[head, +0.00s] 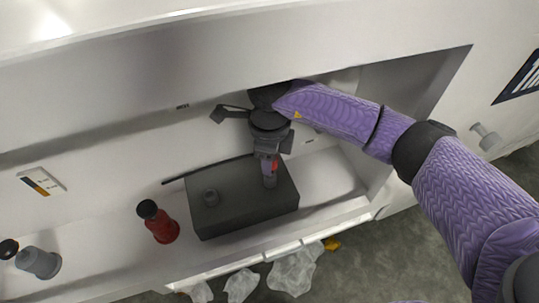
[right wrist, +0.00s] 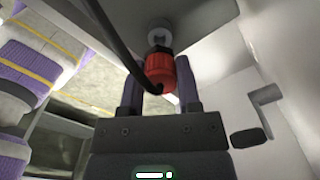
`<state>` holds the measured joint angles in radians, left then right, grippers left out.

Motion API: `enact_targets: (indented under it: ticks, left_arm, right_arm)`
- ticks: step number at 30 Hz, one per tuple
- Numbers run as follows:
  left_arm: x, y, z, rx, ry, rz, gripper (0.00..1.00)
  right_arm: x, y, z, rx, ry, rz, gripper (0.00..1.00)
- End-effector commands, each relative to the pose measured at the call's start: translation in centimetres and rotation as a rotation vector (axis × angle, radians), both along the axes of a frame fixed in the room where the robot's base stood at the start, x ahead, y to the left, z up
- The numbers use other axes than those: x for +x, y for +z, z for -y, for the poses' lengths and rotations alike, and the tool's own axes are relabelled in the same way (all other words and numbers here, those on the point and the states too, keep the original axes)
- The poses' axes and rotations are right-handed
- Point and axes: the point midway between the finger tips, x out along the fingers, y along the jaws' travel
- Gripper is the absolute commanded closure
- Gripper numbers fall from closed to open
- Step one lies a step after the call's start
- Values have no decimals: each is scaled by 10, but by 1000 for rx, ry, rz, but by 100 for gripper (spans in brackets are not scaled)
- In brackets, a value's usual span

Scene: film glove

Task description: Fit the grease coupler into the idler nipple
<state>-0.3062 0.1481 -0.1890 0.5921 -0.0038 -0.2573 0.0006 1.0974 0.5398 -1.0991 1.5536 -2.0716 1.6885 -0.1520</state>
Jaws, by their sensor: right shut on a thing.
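My right gripper (head: 268,166) reaches down over a dark grey block (head: 240,215) on the recess floor. It is shut on a red coupler (right wrist: 160,72), which also shows as a red patch between the fingers in the head view (head: 275,165). A black hose (right wrist: 115,42) runs from the coupler. A pale grey round part (right wrist: 158,37) lies beyond the coupler's black collar; I cannot tell whether it is the coupler's tip or a nipple. Below the fingers a grey cylinder (head: 270,182) meets the block's top. A short round stub (head: 211,197) stands on the block's left. My left gripper is out of view.
A red bottle-like thing with a black top (head: 162,228) stands left of the block. A grey capped thing (head: 38,262) is at the far left. The recess has a back wall, an overhanging upper panel and a front lip. Crumpled clear bags (head: 292,270) lie below the lip.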

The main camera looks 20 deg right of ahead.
Motion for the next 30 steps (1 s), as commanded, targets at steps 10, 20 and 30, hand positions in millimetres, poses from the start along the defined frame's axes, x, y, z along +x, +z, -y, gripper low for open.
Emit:
enact_targets:
  ticks: [10, 20, 30]
  left_arm:
    - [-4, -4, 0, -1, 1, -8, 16]
    - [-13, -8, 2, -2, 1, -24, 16]
    - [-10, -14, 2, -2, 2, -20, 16]
  right_arm:
    - [0, -7, 0, 0, 0, -1, 100]
    - [0, -15, 0, 0, 0, -1, 100]
    - [0, -24, 0, 0, 0, -1, 100]
